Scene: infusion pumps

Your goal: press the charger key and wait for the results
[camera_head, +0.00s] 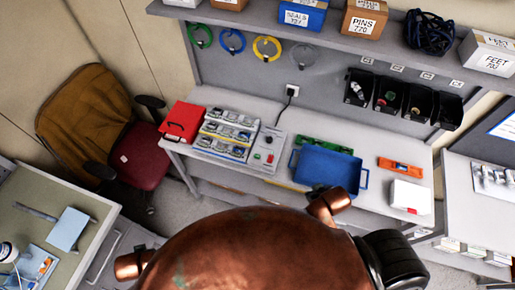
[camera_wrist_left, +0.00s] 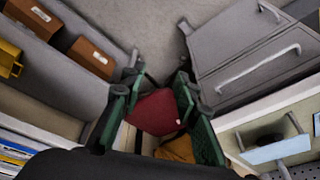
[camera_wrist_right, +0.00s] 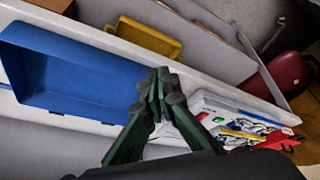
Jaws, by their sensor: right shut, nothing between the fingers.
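The charger (camera_head: 266,150) is a pale grey unit on the bench in the head view, with a small red spot and a small green spot on its face. A black cable runs up from beside it to a wall socket. The charger also shows in the right wrist view (camera_wrist_right: 212,101), just beyond and to the right of my right fingertips. My right gripper (camera_wrist_right: 163,82) is shut and empty; I cannot tell whether it touches anything. My left gripper (camera_wrist_left: 158,80) is open and empty, with the floor and a red chair seat seen between its fingers. Neither gripper's fingers show clearly in the head view.
A rack of several small devices (camera_head: 226,134) stands left of the charger, with a red case (camera_head: 183,121) beyond. A blue tray (camera_head: 328,170) is close on the right. A white box (camera_head: 409,197) and an orange item (camera_head: 400,164) lie farther right. A chair (camera_head: 136,163) stands left.

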